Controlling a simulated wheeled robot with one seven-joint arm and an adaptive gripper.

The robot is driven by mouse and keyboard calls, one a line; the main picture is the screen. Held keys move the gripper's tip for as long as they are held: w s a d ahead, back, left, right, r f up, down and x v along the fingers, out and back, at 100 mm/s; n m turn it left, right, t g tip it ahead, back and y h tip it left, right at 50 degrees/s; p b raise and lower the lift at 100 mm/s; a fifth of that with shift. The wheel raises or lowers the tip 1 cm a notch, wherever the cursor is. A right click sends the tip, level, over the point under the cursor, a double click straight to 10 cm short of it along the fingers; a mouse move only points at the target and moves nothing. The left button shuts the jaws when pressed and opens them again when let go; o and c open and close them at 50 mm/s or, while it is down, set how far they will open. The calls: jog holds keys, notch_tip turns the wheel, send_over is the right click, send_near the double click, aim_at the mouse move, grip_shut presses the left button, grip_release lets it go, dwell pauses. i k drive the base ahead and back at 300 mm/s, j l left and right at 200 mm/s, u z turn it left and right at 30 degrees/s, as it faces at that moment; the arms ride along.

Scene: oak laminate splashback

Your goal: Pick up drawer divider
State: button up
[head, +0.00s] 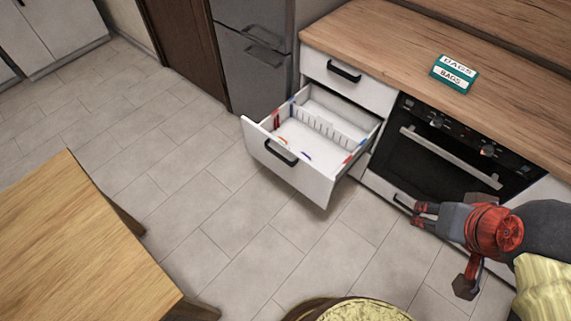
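The drawer divider (325,126) looks like a white slotted strip standing inside the open drawer (293,182), toward its back. Several small coloured pieces, red, blue and orange, show along the drawer's inner sides and floor. My gripper (418,215) is to the right of the drawer and apart from it, in front of the oven's lower part. Its two dark and red fingers point left with a gap between them, and nothing shows in it.
A teal box marked BAGS (454,74) lies on the wooden counter (385,40). The oven (440,150) is right of the drawer. A wooden table (75,245) is at lower left, and a round yellow-topped seat (355,310) is at the bottom. Tiled floor is clear between.

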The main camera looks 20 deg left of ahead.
aim_at(320, 124)
jog(key=i+u, duration=0.1)
jog(key=i, duration=0.45)
jog(key=i+l, duration=0.15)
jog(key=i, duration=0.4)
jog(key=i+u, duration=0.15)
jog(key=i, duration=0.35)
